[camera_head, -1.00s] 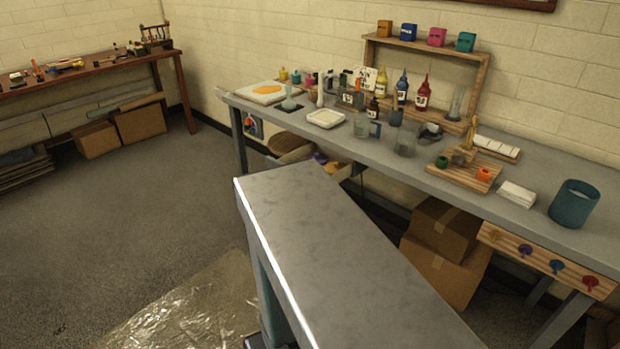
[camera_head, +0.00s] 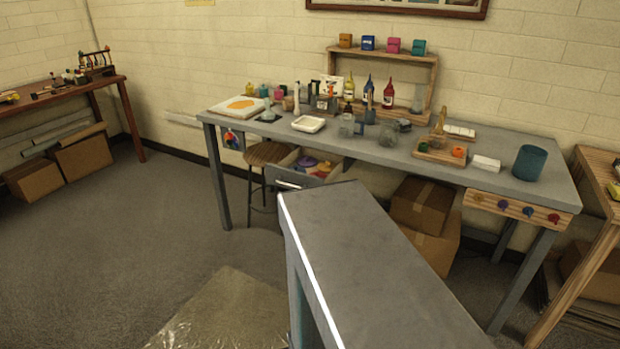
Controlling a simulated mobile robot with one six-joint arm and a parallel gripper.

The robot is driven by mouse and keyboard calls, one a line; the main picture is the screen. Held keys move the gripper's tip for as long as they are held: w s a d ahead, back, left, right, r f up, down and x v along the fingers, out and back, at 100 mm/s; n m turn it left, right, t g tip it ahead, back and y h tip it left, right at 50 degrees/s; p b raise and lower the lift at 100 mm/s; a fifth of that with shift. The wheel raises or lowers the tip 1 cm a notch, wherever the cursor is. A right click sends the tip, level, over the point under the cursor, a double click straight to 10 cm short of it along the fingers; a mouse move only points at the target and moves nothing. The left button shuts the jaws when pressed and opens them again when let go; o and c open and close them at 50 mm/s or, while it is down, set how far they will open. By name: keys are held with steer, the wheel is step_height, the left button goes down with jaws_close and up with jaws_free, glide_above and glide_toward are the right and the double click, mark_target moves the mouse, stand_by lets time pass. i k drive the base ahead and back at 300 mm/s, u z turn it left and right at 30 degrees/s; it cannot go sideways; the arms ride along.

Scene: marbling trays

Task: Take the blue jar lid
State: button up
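I cannot make out the blue jar lid for certain. An open drawer (camera_head: 288,184) under the far grey workbench holds small purple, yellow, red and bluish round pieces (camera_head: 310,163) that look like lids, too small to tell apart. Small jars with coloured tops (camera_head: 264,91) stand at the back left of the bench. My gripper is not in view.
The grey workbench (camera_head: 385,157) carries bottles, a white tray (camera_head: 308,124) and a teal cup (camera_head: 530,163). A stool (camera_head: 268,153) stands beside the drawer. Cardboard boxes (camera_head: 424,205) sit underneath. A grey slab-like surface fills the foreground. Floor (camera_head: 150,230) at left is clear.

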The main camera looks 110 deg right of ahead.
mark_target(296, 168)
steer(key=z, duration=0.5)
steer(key=i, duration=0.7)
steer(key=z, duration=0.65)
steer(key=i, duration=0.55)
steer(key=z, duration=0.8)
steer(key=i, duration=0.5)
steer(key=z, duration=0.7)
steer(key=i, duration=0.55)
steer(key=z, duration=0.75)
steer(key=i, duration=0.85)
steer(key=z, duration=0.4)
